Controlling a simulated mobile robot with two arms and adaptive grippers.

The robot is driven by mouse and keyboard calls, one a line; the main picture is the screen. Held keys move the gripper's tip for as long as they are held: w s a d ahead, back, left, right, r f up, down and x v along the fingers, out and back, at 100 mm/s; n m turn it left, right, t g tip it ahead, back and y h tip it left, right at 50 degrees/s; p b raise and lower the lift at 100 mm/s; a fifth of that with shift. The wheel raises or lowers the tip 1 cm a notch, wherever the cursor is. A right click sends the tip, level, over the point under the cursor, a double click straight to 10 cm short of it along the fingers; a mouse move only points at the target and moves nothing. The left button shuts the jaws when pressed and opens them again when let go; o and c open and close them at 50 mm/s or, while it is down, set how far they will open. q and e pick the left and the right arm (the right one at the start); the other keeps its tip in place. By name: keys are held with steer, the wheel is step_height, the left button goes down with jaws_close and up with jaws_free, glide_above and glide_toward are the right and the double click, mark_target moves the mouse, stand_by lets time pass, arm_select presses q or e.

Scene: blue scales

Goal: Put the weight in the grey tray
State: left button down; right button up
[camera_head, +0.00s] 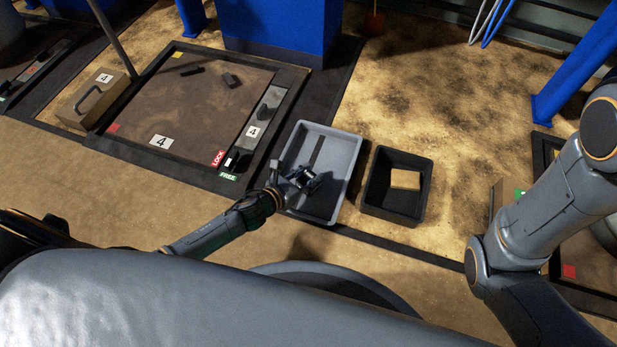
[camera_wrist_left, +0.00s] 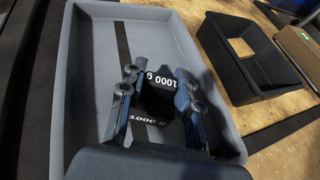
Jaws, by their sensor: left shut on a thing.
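The grey tray (camera_head: 338,150) lies on the floor in the middle of the head view, and its wall also shows in the wrist view (camera_wrist_left: 82,70). My left gripper (camera_head: 305,180) is over the near part of the tray. In the wrist view the left gripper (camera_wrist_left: 160,98) is shut on a dark weight (camera_wrist_left: 158,93) marked "1000 g", held between its fingers above or inside the tray. I cannot tell whether the weight touches the tray floor. My right arm is at the right of the head view, but its gripper is out of view.
A black bin (camera_head: 378,190) with a tan block (camera_head: 405,180) inside stands right of the tray. A platform scale (camera_head: 190,100) marked 4 lies to the left, with two small dark objects on it. A blue post (camera_head: 575,75) stands at right.

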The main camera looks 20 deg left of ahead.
arm_select(q)
steer(key=shift+w+r, duration=0.1)
steer(key=shift+r, duration=0.15)
steer(key=shift+f, duration=0.1)
steer(key=c, duration=1.4)
jaws_free()
steer(key=shift+f, duration=0.25)
steer(key=o, duration=0.4)
steer(key=shift+o, duration=0.2)
steer(key=shift+r, duration=0.15)
